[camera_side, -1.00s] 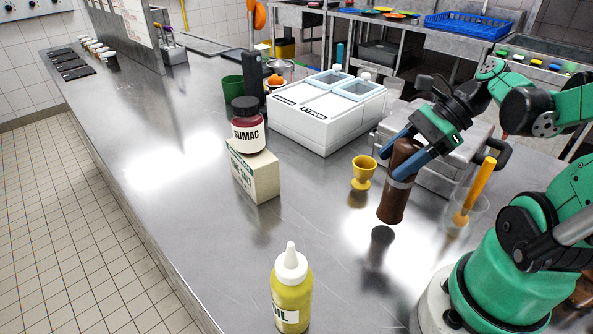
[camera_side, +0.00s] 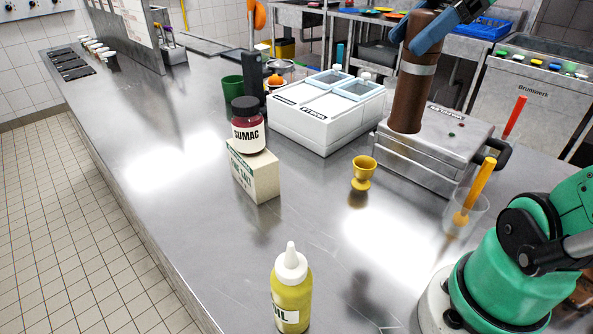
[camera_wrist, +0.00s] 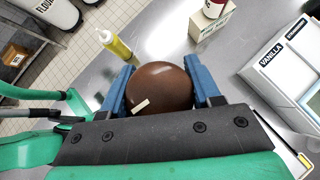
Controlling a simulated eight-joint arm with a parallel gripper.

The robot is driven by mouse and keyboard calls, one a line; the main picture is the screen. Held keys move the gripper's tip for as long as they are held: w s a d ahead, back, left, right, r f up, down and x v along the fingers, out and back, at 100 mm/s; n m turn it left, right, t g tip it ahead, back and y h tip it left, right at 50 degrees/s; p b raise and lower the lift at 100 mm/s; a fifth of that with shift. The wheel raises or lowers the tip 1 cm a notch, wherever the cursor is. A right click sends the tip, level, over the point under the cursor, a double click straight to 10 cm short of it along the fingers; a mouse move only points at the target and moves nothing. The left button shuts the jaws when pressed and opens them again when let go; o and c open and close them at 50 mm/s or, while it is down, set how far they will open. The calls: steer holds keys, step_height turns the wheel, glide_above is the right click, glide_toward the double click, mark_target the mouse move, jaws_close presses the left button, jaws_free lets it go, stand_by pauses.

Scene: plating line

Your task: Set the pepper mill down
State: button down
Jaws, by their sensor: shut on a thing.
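The pepper mill (camera_side: 412,92) is a tall dark brown cylinder with a pale band, held nearly upright high in the side view. My gripper (camera_side: 430,28) has its blue fingers shut around the mill's upper part, and the top of the frame cuts it off. In the wrist view the mill's round brown top (camera_wrist: 158,88) sits between the two blue fingers of my gripper (camera_wrist: 166,88). In the side view the mill's lower end overlaps the grey metal press (camera_side: 425,155). It appears raised in the air, but its exact height is unclear.
A yellow egg cup (camera_side: 363,173) stands left of the press. The white ice-cream bin (camera_side: 322,130), a box with a sumac jar (camera_side: 248,128) on it, and an oil bottle (camera_side: 291,290) stand farther left. Open steel counter (camera_side: 340,235) lies between them.

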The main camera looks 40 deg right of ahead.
steer(key=w+a+n+g, duration=0.1)
steer(key=w+a, duration=1.3)
steer(key=w, duration=0.3)
steer(key=w+a, duration=0.3)
steer(key=a, duration=0.7)
step_height(320, 180, down, 20)
steer(key=shift+n+y, duration=0.3)
steer(key=shift+n, duration=0.1)
steer(key=shift+w+f, duration=0.1)
steer(key=shift+f, duration=0.05)
steer(key=shift+c, duration=0.9)
jaws_free()
